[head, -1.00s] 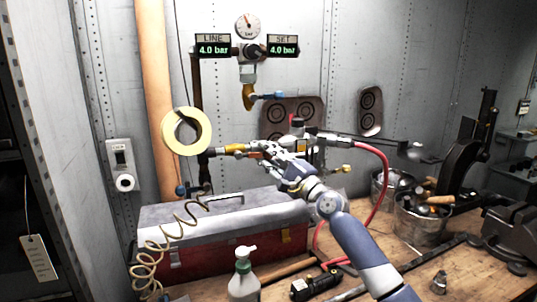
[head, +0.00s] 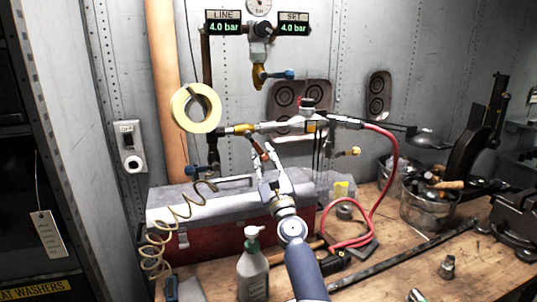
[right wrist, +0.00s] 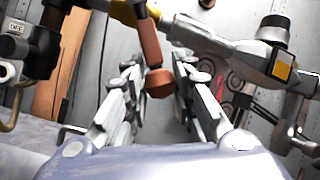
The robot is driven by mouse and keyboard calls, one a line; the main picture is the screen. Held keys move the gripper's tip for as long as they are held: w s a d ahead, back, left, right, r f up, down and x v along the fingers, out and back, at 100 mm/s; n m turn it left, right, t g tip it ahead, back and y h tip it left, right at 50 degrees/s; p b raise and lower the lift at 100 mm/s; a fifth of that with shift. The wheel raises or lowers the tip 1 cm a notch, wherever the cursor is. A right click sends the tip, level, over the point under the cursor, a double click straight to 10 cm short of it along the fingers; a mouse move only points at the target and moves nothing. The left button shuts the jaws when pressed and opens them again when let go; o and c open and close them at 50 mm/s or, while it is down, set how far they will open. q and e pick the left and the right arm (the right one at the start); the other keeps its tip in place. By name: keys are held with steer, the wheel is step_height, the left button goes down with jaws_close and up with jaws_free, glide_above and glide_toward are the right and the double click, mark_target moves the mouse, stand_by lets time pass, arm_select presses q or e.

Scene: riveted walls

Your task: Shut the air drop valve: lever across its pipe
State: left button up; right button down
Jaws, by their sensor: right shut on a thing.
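The brass-yellow valve (head: 243,130) sits in the horizontal pipe run below the gauge. Its red-brown lever (head: 257,154) slants steeply down and a little right, across the pipe. In the right wrist view the lever (right wrist: 151,45) hangs from the valve body, its thick end between the fingers. My right gripper (head: 269,160) is shut on the lever's lower end, just below the pipe. It also shows in the right wrist view (right wrist: 160,78). My left gripper is not in view.
The LINE display (head: 223,27) and SET display (head: 294,28) both read 4.0 bar. A yellow tape roll (head: 179,101) hangs left of the valve. A red and grey toolbox (head: 165,215) stands below. A red hose (head: 394,165) loops down at right. A bottle (head: 253,275) stands in front.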

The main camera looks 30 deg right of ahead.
steer(key=m+h, duration=0.1)
steer(key=a+f+m+h, duration=0.1)
steer(key=m, duration=0.1)
steer(key=shift+w+a+g, duration=0.15)
steer(key=shift+a+g, duration=0.05)
steer(key=shift+g, duration=0.2)
steer(key=m, duration=0.1)
steer(key=a+m+g+h, duration=0.1)
steer(key=m, duration=0.1)
steer(key=a+m+h, duration=0.1)
steer(key=shift+w+a+f+m+g+b, duration=0.25)
steer(key=shift+w+f+m+g+b, duration=0.05)
steer(key=shift+f+m, duration=0.1)
steer(key=shift+w+a, duration=0.1)
steer(key=shift+a, duration=0.15)
steer(key=c, duration=1.6)
jaws_free()
steer(key=o, duration=0.3)
steer(key=shift+a+r, duration=0.1)
steer(key=shift+a, duration=0.1)
steer(key=shift+d, duration=0.2)
steer(key=shift+d+r, duration=0.1)
steer(key=shift+d, duration=0.05)
